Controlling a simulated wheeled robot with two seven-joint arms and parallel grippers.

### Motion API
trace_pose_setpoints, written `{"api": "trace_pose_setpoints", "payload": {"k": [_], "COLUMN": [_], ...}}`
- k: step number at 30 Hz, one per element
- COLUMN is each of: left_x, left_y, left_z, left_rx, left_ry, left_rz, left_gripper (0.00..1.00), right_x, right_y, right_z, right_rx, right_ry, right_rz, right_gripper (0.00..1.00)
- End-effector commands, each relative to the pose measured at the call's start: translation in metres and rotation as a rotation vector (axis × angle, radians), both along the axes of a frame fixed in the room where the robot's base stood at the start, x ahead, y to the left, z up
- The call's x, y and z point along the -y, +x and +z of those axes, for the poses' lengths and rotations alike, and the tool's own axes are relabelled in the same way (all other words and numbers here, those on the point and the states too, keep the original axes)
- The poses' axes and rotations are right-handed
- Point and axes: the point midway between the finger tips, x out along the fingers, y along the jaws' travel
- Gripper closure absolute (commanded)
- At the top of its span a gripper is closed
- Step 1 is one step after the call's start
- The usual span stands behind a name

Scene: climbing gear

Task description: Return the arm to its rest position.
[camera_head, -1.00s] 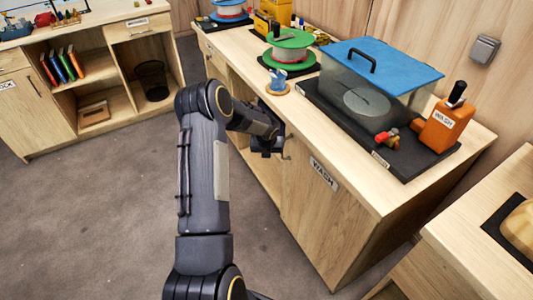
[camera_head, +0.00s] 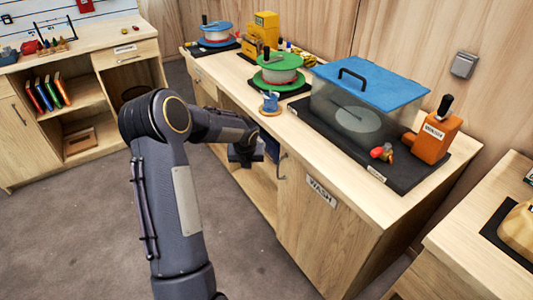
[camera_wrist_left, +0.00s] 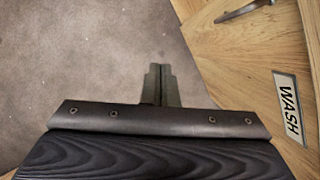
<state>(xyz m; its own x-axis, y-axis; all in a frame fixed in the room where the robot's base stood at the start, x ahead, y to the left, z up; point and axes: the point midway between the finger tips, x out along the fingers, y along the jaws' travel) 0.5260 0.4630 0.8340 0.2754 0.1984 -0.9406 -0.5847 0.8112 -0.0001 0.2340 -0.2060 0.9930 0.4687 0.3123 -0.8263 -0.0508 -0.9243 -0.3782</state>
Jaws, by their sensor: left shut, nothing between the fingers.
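My left arm reaches up from the bottom of the head view and bends right at the elbow. My left gripper (camera_head: 243,158) is beside the front of the wooden counter, left of the WASH door's handle (camera_head: 283,163). In the left wrist view its fingers (camera_wrist_left: 160,70) are together and empty, over the grey floor. The handle (camera_wrist_left: 243,10) and the WASH label (camera_wrist_left: 290,105) lie to the right there, apart from the fingers. My right gripper is not in view.
An open shelf unit (camera_head: 85,105) stands left. Floor between is clear.

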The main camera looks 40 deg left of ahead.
Motion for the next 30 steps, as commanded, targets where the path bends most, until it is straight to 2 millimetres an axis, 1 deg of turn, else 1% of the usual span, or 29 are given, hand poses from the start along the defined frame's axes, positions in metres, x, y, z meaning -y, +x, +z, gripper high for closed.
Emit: {"api": "trace_pose_setpoints", "payload": {"k": [6, 8, 11, 14, 15, 17, 18, 20, 21, 23, 24, 25, 26, 27, 30], "left_x": [0.0, 0.002, 0.013, 0.037, 0.05, 0.071, 0.086, 0.107, 0.121, 0.142, 0.156, 0.167, 0.177, 0.19, 0.219], "left_y": [-0.001, -0.002, -0.01, -0.03, -0.043, -0.065, -0.081, -0.107, -0.125, -0.152, -0.17, -0.183, -0.196, -0.213, -0.248], "left_z": [0.002, 0.007, 0.028, 0.068, 0.085, 0.109, 0.123, 0.14, 0.149, 0.16, 0.165, 0.168, 0.17, 0.171, 0.169], "left_rx": [0.001, 0.008, 0.041, 0.105, 0.135, 0.175, 0.199, 0.227, 0.239, 0.246, 0.24, 0.232, 0.219, 0.192, 0.104], "left_ry": [0.0, -0.005, -0.046, -0.14, -0.194, -0.287, -0.355, -0.46, -0.533, -0.646, -0.721, -0.778, -0.834, -0.903, -1.049], "left_rz": [0.001, 0.018, 0.126, 0.356, 0.477, 0.676, 0.813, 1.019, 1.155, 1.36, 1.497, 1.598, 1.697, 1.824, 2.105], "left_gripper": [1.0, 1.0, 1.0, 1.0, 1.0, 1.0, 1.0, 1.0, 1.0, 1.0, 1.0, 1.0, 1.0, 1.0, 1.0], "right_x": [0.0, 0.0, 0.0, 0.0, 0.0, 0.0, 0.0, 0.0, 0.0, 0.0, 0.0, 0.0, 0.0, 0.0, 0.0], "right_y": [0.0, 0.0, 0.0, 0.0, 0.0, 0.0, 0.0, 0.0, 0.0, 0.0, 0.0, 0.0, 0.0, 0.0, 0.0], "right_z": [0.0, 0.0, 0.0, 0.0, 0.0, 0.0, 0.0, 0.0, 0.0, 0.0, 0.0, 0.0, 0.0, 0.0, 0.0], "right_rx": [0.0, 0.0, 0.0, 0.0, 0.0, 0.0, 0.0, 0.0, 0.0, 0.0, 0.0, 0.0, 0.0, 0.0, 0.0], "right_ry": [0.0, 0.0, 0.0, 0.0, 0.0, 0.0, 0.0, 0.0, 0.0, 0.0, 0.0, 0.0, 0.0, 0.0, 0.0], "right_rz": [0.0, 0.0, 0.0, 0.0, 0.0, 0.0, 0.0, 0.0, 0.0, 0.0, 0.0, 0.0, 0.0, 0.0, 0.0], "right_gripper": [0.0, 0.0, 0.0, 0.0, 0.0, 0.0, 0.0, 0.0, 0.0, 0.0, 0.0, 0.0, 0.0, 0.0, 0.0]}}
